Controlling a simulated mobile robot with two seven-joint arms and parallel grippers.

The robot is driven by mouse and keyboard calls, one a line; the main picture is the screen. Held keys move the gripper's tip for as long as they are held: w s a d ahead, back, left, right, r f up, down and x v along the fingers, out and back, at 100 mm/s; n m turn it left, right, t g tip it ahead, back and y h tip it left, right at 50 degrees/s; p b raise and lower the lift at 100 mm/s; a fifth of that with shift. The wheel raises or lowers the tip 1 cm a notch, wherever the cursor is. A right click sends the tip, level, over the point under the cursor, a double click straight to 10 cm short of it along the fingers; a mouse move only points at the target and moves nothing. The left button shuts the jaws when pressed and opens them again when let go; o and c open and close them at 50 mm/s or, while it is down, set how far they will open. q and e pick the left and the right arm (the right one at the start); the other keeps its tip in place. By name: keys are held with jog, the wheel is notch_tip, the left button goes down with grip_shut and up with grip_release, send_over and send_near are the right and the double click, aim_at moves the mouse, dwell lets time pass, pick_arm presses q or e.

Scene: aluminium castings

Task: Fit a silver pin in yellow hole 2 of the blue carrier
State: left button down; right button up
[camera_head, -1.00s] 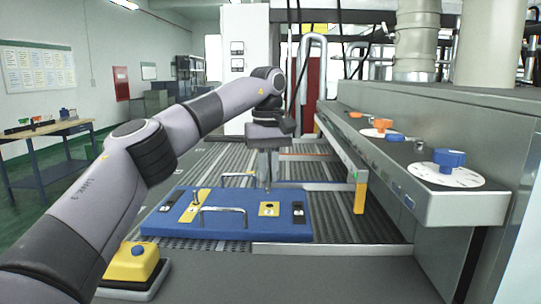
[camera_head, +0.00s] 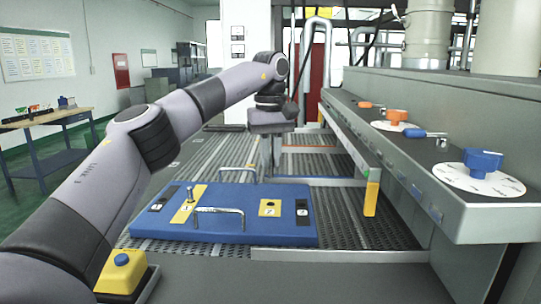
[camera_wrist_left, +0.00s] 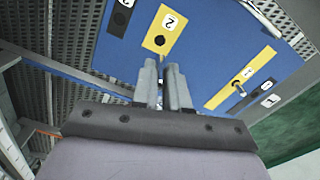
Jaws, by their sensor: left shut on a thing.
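The blue carrier (camera_head: 225,232) lies flat on the slatted bed. Its yellow plate marked 2 (camera_head: 270,208) has an empty dark hole, also clear in the left wrist view (camera_wrist_left: 160,40). A silver pin (camera_head: 190,192) stands upright in the yellow plate marked 1; it also shows in the left wrist view (camera_wrist_left: 237,86). My left gripper (camera_head: 273,170) points down above the far right part of the carrier. Its fingers (camera_wrist_left: 163,72) are shut on what seems to be another silver pin, mostly hidden between them. My right gripper is out of view.
Two metal handles (camera_head: 220,210) rise from the carrier, the nearer one between plates 1 and 2. A yellow box with a blue button (camera_head: 122,272) stands at the front left. A grey ledge with knobs (camera_head: 483,160) runs along the right.

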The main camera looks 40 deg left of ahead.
aim_at(270, 178)
pick_arm(q)
jog(key=shift+f+b, duration=1.2)
jog(key=shift+f, duration=1.7)
jog(key=shift+p, duration=0.65)
jog(key=shift+p, duration=0.55)
jog(key=shift+f, duration=1.65)
jog(key=c, duration=1.1)
grip_release()
